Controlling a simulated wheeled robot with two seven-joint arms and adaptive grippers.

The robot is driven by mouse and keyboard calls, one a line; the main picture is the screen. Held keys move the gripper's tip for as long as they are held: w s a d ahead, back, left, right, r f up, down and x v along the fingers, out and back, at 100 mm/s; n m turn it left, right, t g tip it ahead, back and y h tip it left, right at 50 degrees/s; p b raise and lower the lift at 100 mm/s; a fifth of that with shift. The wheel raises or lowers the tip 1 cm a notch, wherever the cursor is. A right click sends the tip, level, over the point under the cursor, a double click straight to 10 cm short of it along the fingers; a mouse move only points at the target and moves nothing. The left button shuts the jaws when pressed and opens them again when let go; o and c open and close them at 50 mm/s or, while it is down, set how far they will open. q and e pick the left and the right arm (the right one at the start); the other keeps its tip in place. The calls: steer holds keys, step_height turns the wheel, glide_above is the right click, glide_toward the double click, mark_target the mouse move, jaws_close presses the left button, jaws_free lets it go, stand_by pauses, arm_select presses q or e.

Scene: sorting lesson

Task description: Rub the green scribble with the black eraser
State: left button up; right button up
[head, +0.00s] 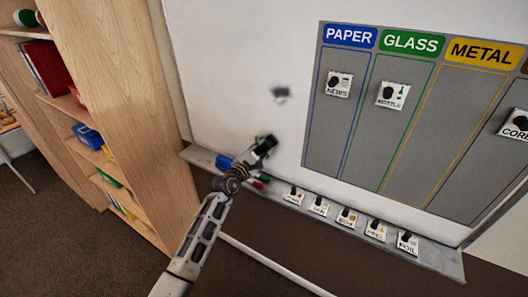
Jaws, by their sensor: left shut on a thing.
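My left gripper (257,154) is at the lower part of the whiteboard (230,60), just above its tray. It is shut on the black eraser (266,145), which is at or very near the board surface; I cannot tell whether it touches. A small trace of green shows at the eraser's upper edge, and the rest of the green scribble is hidden or too small to make out. My right gripper is not in view.
The tray (200,156) holds a blue item (224,161), markers and several picture cards (346,217). A grey sorting panel (342,130) with PAPER, GLASS and METAL columns is on the right. A wooden shelf (110,80) stands left. The board's upper left is clear.

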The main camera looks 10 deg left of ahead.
arm_select(q)
steer(key=shift+w+a, duration=0.1)
steer(key=shift+a, duration=0.1)
steer(key=shift+w+a+b, duration=0.25)
steer(key=shift+w+a, duration=0.05)
steer(key=shift+a, duration=0.45)
steer(key=shift+w+a+b, duration=0.25)
steer(key=shift+a, duration=0.45)
steer(key=shift+a, duration=0.1)
steer(key=shift+w+a+f+b, duration=0.1)
steer(key=shift+w+a+b, duration=0.15)
steer(key=shift+a, duration=0.3)
steer(key=shift+w+a+b, duration=0.3)
steer(key=shift+a+b, duration=0.2)
steer(key=shift+a, duration=0.45)
steer(key=shift+r, duration=0.2)
